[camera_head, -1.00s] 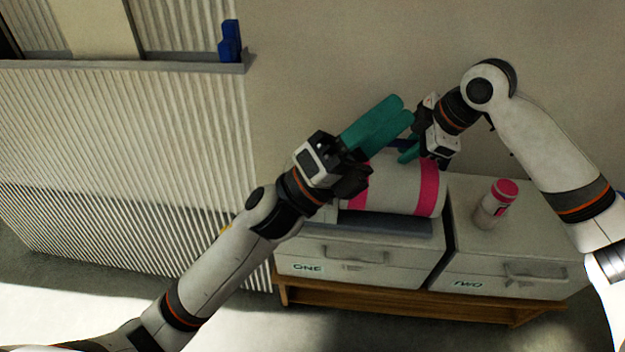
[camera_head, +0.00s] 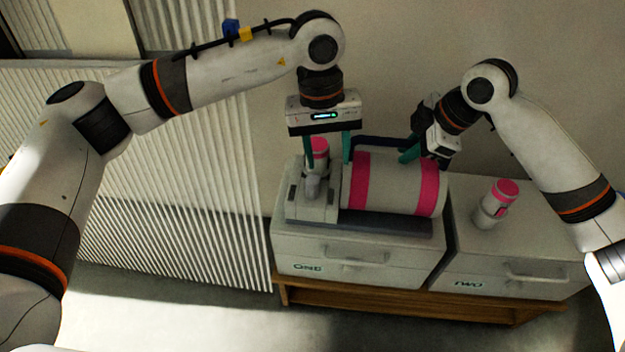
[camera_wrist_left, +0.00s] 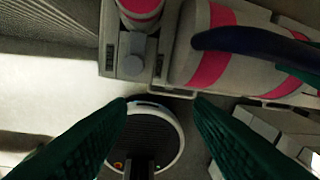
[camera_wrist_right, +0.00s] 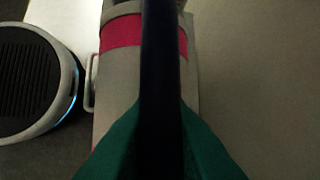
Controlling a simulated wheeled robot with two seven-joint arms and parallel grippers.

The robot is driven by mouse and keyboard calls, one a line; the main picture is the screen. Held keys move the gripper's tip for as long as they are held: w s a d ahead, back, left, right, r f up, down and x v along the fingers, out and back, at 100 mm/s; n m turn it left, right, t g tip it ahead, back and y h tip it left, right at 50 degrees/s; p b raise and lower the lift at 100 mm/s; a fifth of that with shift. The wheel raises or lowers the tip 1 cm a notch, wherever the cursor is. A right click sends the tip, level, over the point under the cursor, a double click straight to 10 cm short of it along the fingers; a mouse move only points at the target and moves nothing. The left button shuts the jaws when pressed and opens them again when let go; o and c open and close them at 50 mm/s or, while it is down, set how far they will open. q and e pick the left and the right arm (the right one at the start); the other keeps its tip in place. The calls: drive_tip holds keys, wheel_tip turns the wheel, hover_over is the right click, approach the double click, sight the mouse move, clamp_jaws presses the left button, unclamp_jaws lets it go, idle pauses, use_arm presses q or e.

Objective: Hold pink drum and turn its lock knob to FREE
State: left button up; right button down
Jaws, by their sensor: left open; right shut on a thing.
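The drum (camera_head: 390,185), white with pink bands, lies on its side in a grey stand (camera_head: 385,222) on cabinet ONE. My right gripper (camera_head: 410,155) is shut on the dark blue bar handle (camera_head: 380,142) above the drum; this bar (camera_wrist_right: 160,60) runs between its green fingers in the right wrist view. A grey knob-like part (camera_head: 314,186) sits on the stand's left block, and it also shows in the left wrist view (camera_wrist_left: 134,64). My left gripper (camera_head: 327,152) is open above that block, around or in front of a pink-topped canister (camera_head: 318,145); which, I cannot tell. No FREE marking is legible.
Another pink-capped bottle (camera_head: 495,204) stands on cabinet TWO (camera_head: 540,225), right of the drum. The floor in front is clear.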

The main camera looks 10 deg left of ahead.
sight(313, 179)
use_arm(q)
drive_tip(key=shift+t+y, duration=0.4)
drive_tip(key=shift+y, duration=0.3)
drive_tip(key=a+f, duration=0.1)
drive_tip(key=f, duration=0.2)
drive_tip(key=w+a+f, duration=0.1)
drive_tip(key=f, duration=0.6)
drive_tip(key=shift+w+a+f, duration=0.35)
drive_tip(key=shift+w+a, duration=0.05)
drive_tip(key=c, duration=1)
